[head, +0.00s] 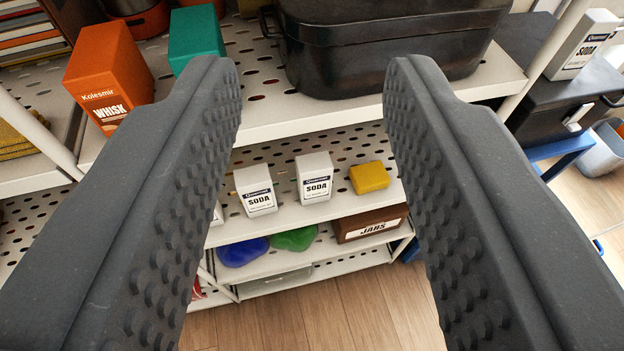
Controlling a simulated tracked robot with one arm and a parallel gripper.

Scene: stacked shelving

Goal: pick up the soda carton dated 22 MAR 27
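My gripper (312,85) is open and empty, its two dark studded fingers on either side of the picture. Between the fingers, farther off and lower down, two white soda cartons stand on a perforated shelf: a left one (255,190) and a right one (314,178). A sliver of another white carton (217,213) shows at the left finger's edge. One more soda carton (583,45) stands at the top right on a dark box. The date print on the cartons is too small to read, so I cannot tell which is dated 22 MAR 27.
A yellow block (369,177) sits right of the cartons. Above are a black bin (385,45), an orange whisk box (108,75) and a teal box (196,35). Below lie a blue item (242,251), a green item (295,238) and a brown jars box (370,224). Wooden floor (330,315) is clear.

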